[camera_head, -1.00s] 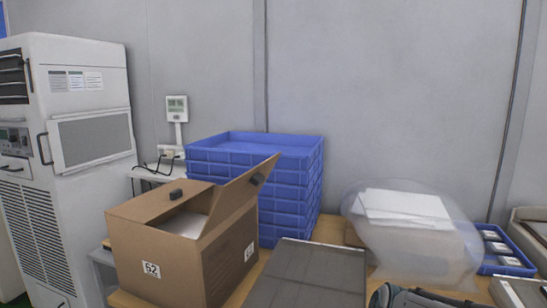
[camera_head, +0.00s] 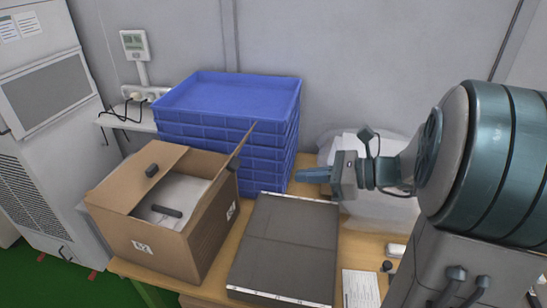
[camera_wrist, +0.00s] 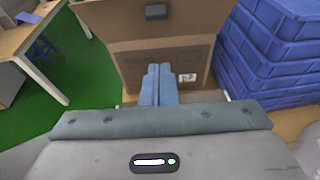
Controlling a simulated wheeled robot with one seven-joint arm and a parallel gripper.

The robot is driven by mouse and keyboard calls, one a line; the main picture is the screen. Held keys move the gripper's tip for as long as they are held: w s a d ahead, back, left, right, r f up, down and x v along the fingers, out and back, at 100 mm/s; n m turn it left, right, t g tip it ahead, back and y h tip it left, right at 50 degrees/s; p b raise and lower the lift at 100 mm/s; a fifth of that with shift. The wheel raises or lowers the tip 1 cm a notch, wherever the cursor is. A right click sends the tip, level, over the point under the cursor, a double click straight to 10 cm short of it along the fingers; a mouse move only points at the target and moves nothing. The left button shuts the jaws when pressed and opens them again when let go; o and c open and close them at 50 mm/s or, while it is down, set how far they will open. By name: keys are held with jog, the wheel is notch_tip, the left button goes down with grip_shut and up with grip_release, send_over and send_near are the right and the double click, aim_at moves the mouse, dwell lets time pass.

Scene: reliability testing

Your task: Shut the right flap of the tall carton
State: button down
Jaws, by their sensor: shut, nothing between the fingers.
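The brown carton (camera_head: 205,235) stands at the left end of the table. Its left flap (camera_head: 118,182) lies inward over part of the opening and bears a small black block. Its right flap (camera_head: 241,143) stands up, tilted outward, seen nearly edge-on. In the wrist view the right flap (camera_wrist: 190,25) shows its outer face with a black block on it, above the labelled side wall (camera_wrist: 140,68). My gripper (camera_head: 299,175) is shut and empty, to the right of the carton, pointing left toward it and apart from the flap.
Stacked blue crates (camera_head: 270,132) stand close behind the carton and flap. A flat grey panel box (camera_head: 285,245) lies right of the carton, below my gripper. A plastic-wrapped white bundle (camera_head: 372,212) is behind my gripper. White material and a dark bar show inside the carton.

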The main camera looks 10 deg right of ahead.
jog(key=w+a+p, duration=0.2)
jog(key=w+a, duration=0.3)
jog(key=a, duration=0.6)
jog(key=shift+a+f, duration=0.2)
jog(key=shift+f, duration=0.25)
jog(key=shift+r+p, duration=0.15)
jog(key=shift+p, duration=0.25)
